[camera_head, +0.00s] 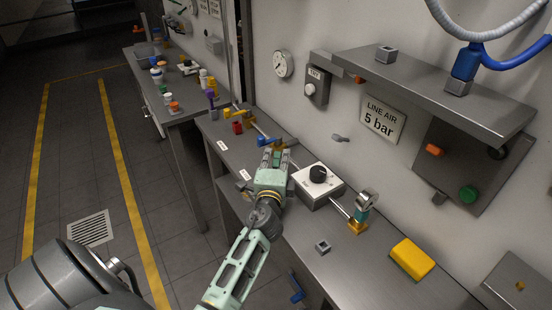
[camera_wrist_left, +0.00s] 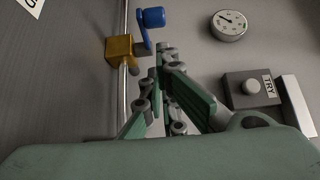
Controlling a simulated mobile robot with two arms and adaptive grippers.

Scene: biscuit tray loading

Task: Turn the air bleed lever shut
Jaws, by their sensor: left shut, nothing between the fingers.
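A brass valve block (camera_head: 278,146) sits on the pipe along the bench, with a blue-ended lever (camera_head: 264,140) beside it. My right gripper is not in view.
A white box with a black knob (camera_head: 318,174) stands right of my left gripper. Another brass valve (camera_head: 357,226) and a yellow block (camera_head: 412,258) lie farther right. A grey shelf (camera_head: 430,85) juts from the wall. A wall gauge (camera_head: 283,64) hangs above the bench.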

